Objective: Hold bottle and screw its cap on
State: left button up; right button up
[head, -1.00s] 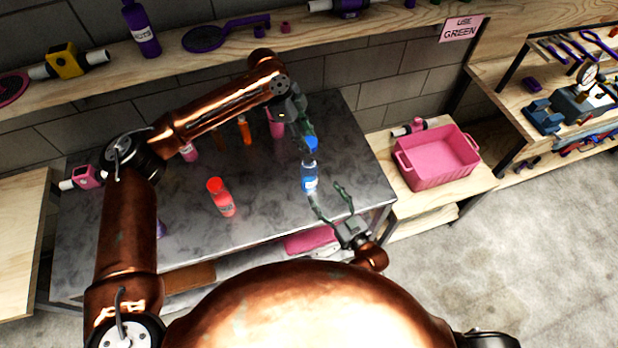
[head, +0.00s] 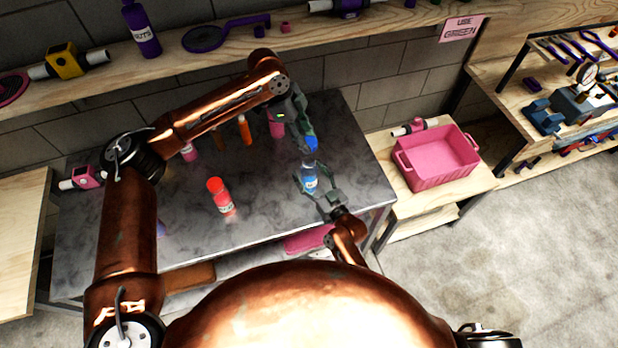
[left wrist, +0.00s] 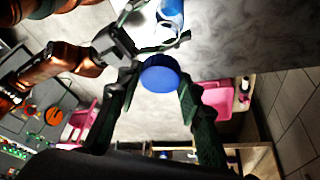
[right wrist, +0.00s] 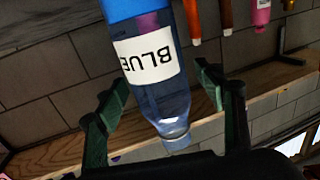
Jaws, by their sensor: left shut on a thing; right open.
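The clear blue bottle (head: 310,182) stands upright near the right end of the metal table. My left gripper (head: 307,138) is shut on the blue cap (left wrist: 160,78), above the bottle. In the left wrist view the cap appears apart from the bottle (left wrist: 170,14). The left fingers partly hide the cap in the head view.
A red bottle (head: 220,196) stands left on the metal table (head: 270,215). Orange (head: 245,130) and pink (head: 277,125) items stand behind. A pink bin (head: 440,165) sits on a wooden stand at right. A shelf (head: 220,50) runs along the wall.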

jog(key=shift+c, duration=0.3)
grip_shut()
dwell(0.4)
